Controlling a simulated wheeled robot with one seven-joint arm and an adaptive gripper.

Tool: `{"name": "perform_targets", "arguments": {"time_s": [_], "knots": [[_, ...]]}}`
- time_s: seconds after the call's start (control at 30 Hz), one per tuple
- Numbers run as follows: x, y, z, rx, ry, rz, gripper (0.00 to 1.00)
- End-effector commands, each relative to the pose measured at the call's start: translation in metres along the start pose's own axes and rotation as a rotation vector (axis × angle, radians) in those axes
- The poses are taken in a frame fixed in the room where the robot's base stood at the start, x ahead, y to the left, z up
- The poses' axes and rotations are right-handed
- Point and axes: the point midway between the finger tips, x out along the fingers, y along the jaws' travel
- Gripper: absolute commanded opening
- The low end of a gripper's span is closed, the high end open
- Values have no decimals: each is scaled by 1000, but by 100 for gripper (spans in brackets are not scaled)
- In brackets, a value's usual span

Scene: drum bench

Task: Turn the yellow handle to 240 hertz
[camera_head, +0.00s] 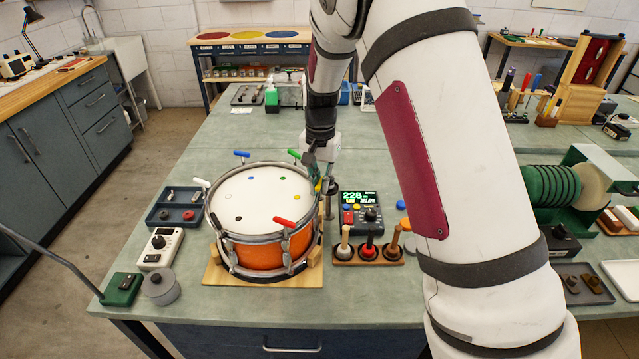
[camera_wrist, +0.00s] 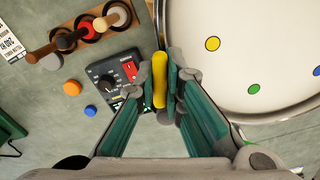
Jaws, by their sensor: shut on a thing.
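An orange drum (camera_head: 262,250) with a white head stands on a wooden base. Coloured key handles ring its rim: blue (camera_head: 241,153), green (camera_head: 294,153), white (camera_head: 201,182) and red (camera_head: 285,222). The yellow handle (camera_wrist: 160,80) is between my gripper's fingers (camera_wrist: 163,90) in the wrist view, and the gripper is shut on it at the drum's right rim. In the head view my gripper (camera_head: 314,172) comes down from above and mostly hides the handle. A dark meter (camera_head: 361,212) right of the drum shows 228 in green; its smaller text is hard to read.
A wooden rack (camera_head: 367,254) with several upright mallets stands in front of the meter. A blue tray (camera_head: 175,208) and a white dial box (camera_head: 161,248) lie left of the drum. A green coil device (camera_head: 552,190) is at right. The bench behind the drum is largely clear.

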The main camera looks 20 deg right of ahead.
Motion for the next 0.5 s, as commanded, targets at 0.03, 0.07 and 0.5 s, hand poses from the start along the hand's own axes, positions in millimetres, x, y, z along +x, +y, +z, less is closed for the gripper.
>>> {"name": "perform_targets", "arguments": {"time_s": [0.03,0.07,0.5], "knots": [[0,0,-1,-26,1,-1,0],[0,0,-1,-42,1,-1,0],[0,0,0,-151,1,0,0]]}}
